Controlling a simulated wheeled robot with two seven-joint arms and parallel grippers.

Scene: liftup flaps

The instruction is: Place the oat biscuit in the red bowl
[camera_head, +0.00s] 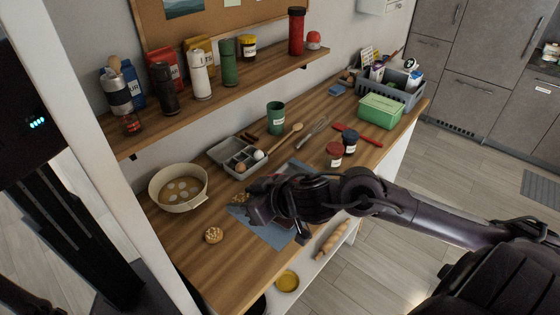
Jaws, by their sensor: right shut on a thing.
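My right gripper (254,206) reaches over the blue-grey mat (277,234) on the wooden counter, with its arm coming in from the right. It is shut on a small brown biscuit (240,198) that shows at its fingertips; the fingers hide part of it. A second round, lumpy, golden-brown biscuit (213,235) lies on the counter, left of the mat. I cannot tell for sure which biscuit is the oat one. I see no red bowl; the arm hides part of the counter. My left gripper is not in view.
A cream pot (169,200) stands left of the gripper. An egg box (221,152), green cup (276,118), whisk and jars (333,155) stand behind. A shelf (232,87) with bottles overhangs the back. Free counter lies at the front left. A yellow dish (287,281) sits below.

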